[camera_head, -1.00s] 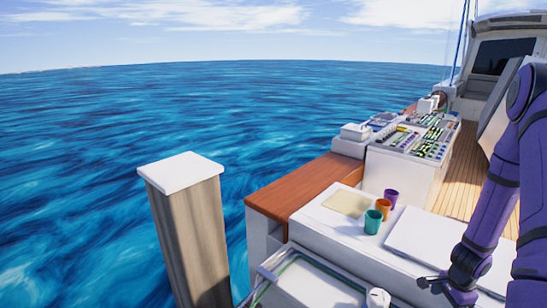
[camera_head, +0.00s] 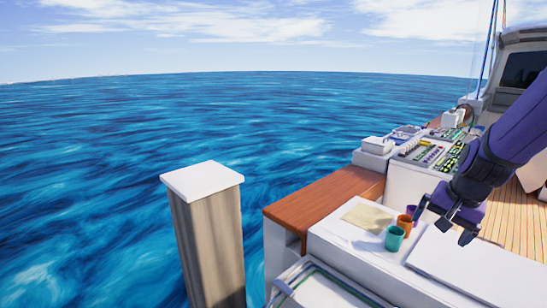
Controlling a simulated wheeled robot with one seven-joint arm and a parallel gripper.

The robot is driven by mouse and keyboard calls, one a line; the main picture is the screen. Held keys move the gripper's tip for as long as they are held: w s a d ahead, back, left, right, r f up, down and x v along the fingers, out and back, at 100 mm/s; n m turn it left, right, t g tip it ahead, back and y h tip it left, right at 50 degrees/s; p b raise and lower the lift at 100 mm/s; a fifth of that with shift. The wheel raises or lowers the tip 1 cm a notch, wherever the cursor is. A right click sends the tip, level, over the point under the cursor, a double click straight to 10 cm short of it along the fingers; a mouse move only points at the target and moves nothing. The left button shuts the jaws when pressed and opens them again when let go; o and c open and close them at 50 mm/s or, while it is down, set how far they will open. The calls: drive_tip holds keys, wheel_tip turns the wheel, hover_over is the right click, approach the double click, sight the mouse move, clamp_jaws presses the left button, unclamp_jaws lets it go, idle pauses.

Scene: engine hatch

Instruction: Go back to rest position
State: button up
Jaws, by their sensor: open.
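My gripper (camera_head: 442,226) is in the right part of the head view, at the end of my purple arm. Its dark fingers are spread and point down and to the left. Nothing shows between them. It appears over the white counter (camera_head: 345,257), close to the cups in the picture. The height of the gripper above the counter is hard to tell.
A teal cup (camera_head: 394,238), an orange cup (camera_head: 404,224) and a partly hidden purple cup stand on the counter by a beige mat (camera_head: 368,217). A white panel (camera_head: 475,265) lies right. A control console (camera_head: 430,152) stands behind. A wooden post (camera_head: 208,240) rises left.

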drive_tip(key=s+a+r+n+t, duration=0.1)
drive_tip(key=s+a+r+n, duration=0.3)
drive_tip(key=s+r, duration=0.3)
drive_tip(key=s+a+r+n, duration=0.4)
drive_tip(key=s+a+r, duration=0.2)
drive_tip(key=s, duration=0.5)
wheel_tip(320, 180, up, 2)
drive_tip(key=shift+r+t+h, duration=0.1)
drive_tip(key=shift+t+h, duration=0.2)
drive_tip(key=shift+t, duration=0.1)
drive_tip(key=shift+w+a, duration=0.1)
